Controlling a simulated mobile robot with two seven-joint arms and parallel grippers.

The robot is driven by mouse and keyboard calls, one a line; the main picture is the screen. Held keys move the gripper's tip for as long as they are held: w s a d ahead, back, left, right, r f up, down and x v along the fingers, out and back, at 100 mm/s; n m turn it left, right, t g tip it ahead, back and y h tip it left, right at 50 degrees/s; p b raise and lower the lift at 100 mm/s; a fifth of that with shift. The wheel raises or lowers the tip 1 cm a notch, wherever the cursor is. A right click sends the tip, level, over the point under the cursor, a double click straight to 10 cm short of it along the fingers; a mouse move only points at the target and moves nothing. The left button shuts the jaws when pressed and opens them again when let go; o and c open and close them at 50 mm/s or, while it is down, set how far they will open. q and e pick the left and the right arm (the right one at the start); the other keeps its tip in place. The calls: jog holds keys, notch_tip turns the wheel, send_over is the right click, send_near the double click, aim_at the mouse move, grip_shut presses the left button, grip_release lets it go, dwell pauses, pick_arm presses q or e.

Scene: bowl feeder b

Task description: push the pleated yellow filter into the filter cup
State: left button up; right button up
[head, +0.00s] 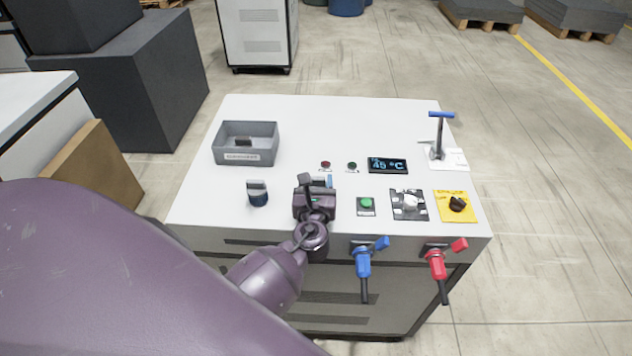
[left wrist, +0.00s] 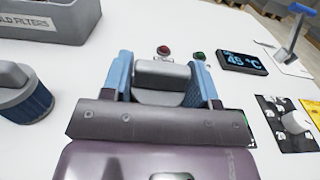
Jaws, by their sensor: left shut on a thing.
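My left gripper (head: 318,183) is low over the front middle of the white bench top. In the left wrist view its two blue fingers are shut on the grey handle (left wrist: 162,74) of a round grey-capped part, seen from above. No yellow pleats show, so I cannot tell from its sides that this is the yellow filter. The filter cup is not visible; whatever is under the held part is hidden. A blue pleated filter with a grey cap and handle (head: 258,193) stands upright on the bench left of the gripper; it also shows in the left wrist view (left wrist: 28,98). My right gripper is not in view.
A grey bin (head: 262,155) labelled for old filters, with a dark grey part inside, is at the back left. A green button (head: 366,203), knobs and a blue-handled lever (head: 441,115) are right. Blue (head: 363,262) and red (head: 437,262) valves project in front.

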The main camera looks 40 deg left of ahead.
pick_arm(q)
jog(key=shift+f, duration=0.15)
jog(key=shift+s+f, duration=0.1)
dwell(0.7)
dwell(0.4)
dwell(0.3)
dwell(1.0)
dwell(0.3)
dwell(0.7)
